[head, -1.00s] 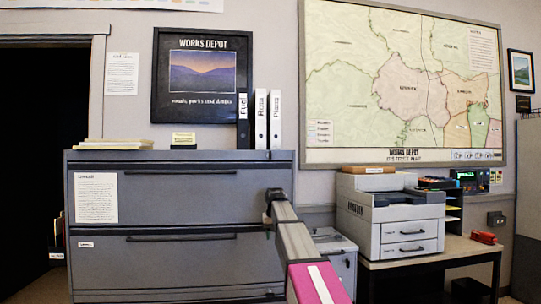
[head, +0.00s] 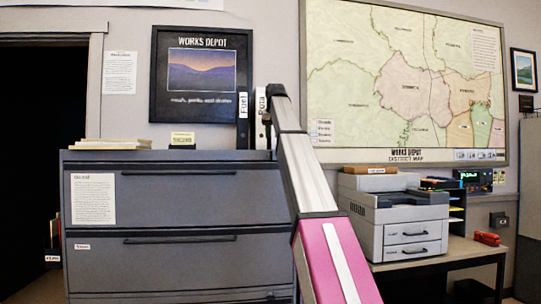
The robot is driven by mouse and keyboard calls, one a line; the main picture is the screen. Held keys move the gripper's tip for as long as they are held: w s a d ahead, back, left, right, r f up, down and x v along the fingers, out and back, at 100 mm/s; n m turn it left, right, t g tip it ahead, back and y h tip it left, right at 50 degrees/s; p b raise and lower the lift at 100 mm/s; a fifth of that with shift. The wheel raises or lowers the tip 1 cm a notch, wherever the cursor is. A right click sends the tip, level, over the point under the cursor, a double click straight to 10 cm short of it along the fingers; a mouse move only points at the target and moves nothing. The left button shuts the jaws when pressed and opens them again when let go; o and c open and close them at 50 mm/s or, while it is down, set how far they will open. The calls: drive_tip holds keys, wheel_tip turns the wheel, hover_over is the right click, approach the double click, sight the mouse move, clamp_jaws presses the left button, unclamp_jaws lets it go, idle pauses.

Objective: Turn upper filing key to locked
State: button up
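The grey filing cabinet (head: 180,260) stands at the left, with an upper drawer (head: 190,200) and a lower drawer (head: 190,265) visible, both looking shut. No key can be made out on it; the arm covers part of its right side. My arm rises from the bottom right across the cabinet's right edge. Its dark far end, toward my gripper (head: 268,122), is above the cabinet top in front of the binders. The fingers are hidden or too small to tell, so I cannot see whether they hold anything.
A black Fuel binder (head: 243,120) and a white binder (head: 261,105) stand on the cabinet top, close to my arm's end. A printer (head: 395,215) stands on a desk at the right.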

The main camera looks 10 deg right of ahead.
sight(271, 153)
drive_tip(key=x, duration=0.9)
drive_tip(key=shift+w+f, duration=0.25)
drive_tip(key=shift+w, duration=0.1)
clamp_jaws()
